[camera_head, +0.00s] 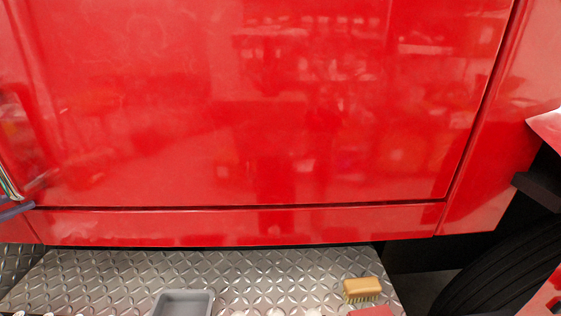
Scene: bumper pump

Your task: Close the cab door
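The red cab door (250,110) fills most of the head view. Its glossy panel has a dark seam along the bottom and another up the right side. The panel looks nearly level with the red body around it; I cannot tell whether it is fully latched. My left gripper (14,211) shows only as a small grey part at the far left edge, by the lower left of the door. Its fingers are mostly cut off, so its opening and any contact with the door cannot be made out. My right gripper is not in view.
A metal tread-plate step (250,268) lies below the door. A grey tray (184,302) and a tan brush (361,289) rest on it. A black tire (510,262) stands at the lower right, under a dark ledge (540,190).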

